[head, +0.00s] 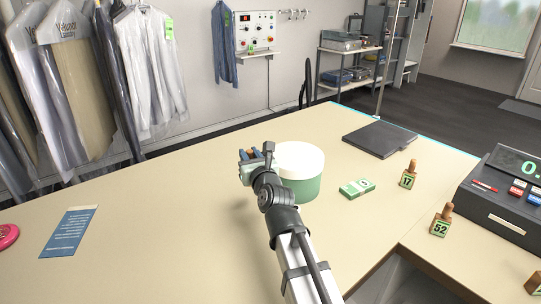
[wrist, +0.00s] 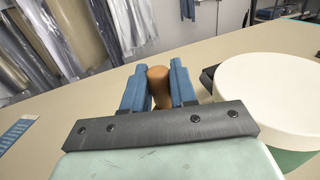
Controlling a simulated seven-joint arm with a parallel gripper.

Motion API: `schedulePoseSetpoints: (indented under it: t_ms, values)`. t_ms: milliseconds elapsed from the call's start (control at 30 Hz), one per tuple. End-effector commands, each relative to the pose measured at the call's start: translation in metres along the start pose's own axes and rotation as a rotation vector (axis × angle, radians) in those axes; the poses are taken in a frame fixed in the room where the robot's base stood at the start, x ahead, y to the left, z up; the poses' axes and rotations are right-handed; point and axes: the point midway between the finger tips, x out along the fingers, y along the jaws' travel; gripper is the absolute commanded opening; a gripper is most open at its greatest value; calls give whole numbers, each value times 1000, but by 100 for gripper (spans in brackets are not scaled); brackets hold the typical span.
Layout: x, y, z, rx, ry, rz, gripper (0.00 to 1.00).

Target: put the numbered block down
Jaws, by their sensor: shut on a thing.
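My gripper (head: 249,155) is over the beige counter (head: 130,235), just left of a round tub. In the wrist view its two blue fingers are closed on a brown wooden knob (wrist: 158,77), like the knobs on the other numbered blocks. The rest of the held block and its number are hidden. I cannot tell whether it touches the counter. A block marked 17 (head: 408,180) and a block marked 52 (head: 440,228) stand upright on the right. Part of another block (head: 535,286) shows at the lower right edge.
The green tub with a white lid (head: 298,160) is close beside my gripper. Right of it are a green-white packet (head: 357,188), a dark flat pad (head: 379,139) and a black till (head: 510,200). A blue leaflet (head: 70,231) lies left. The counter between is clear.

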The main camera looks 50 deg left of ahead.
Motion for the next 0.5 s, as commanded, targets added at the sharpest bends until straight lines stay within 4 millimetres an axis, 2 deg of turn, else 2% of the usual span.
schedulePoseSetpoints:
  t_ms: [267,500]
  values:
    - [-2,-2,6,0,-1,-4,0]
    - [-15,-19,14,-2,-2,-44,0]
